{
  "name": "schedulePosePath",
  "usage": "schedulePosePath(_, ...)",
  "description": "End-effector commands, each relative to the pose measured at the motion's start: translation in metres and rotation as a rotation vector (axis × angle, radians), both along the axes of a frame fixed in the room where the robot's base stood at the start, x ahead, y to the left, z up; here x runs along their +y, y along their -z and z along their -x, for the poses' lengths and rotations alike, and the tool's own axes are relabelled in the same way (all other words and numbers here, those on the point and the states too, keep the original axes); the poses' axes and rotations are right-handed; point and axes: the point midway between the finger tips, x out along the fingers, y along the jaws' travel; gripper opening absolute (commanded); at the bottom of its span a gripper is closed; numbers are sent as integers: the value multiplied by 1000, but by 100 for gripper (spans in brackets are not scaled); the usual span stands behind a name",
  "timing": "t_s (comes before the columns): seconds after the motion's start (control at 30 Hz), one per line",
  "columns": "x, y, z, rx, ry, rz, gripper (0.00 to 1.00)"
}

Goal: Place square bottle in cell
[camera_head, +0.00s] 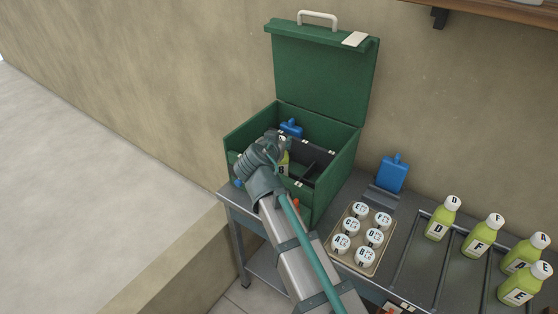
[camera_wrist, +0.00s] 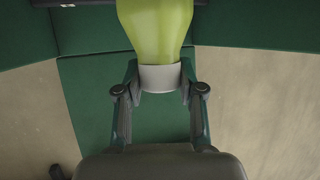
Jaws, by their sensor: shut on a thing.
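A yellow-green bottle with a white cap fills the top middle of the wrist view (camera_wrist: 155,25). My gripper (camera_wrist: 160,82) is shut on its white cap. In the head view my gripper (camera_head: 268,152) is over the left part of the open green box (camera_head: 333,185). A sliver of the held bottle (camera_head: 284,162) shows beside it, level with the box interior. Dark dividers (camera_head: 318,156) split the box into cells. My gripper hides much of the bottle and the left cells, so I cannot tell whether the bottle touches a cell floor.
The box's raised lid (camera_head: 322,65) stands behind. A blue pack (camera_head: 291,127) is inside at the back; another (camera_head: 393,173) stands on the table. Right of the box are a tray (camera_head: 342,258) of white-capped jars and a rack (camera_head: 408,268) with several lettered green bottles.

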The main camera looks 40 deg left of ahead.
Motion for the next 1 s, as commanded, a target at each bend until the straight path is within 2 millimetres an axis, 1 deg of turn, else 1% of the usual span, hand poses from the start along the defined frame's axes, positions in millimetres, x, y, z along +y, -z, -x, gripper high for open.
schedulePosePath(0.1,0,11,0,-1,-1,0,0)
schedulePosePath(0.27,0,18,0,-1,-1,0,0)
schedulePosePath(0.37,0,27,0,-1,-1,2,0)
schedulePosePath(0.5,0,45,0,-1,-1,2,0)
schedulePosePath(0.6,0,53,0,-1,-1,0,0)
schedulePosePath(1.0,0,58,0,-2,-1,-1,0)
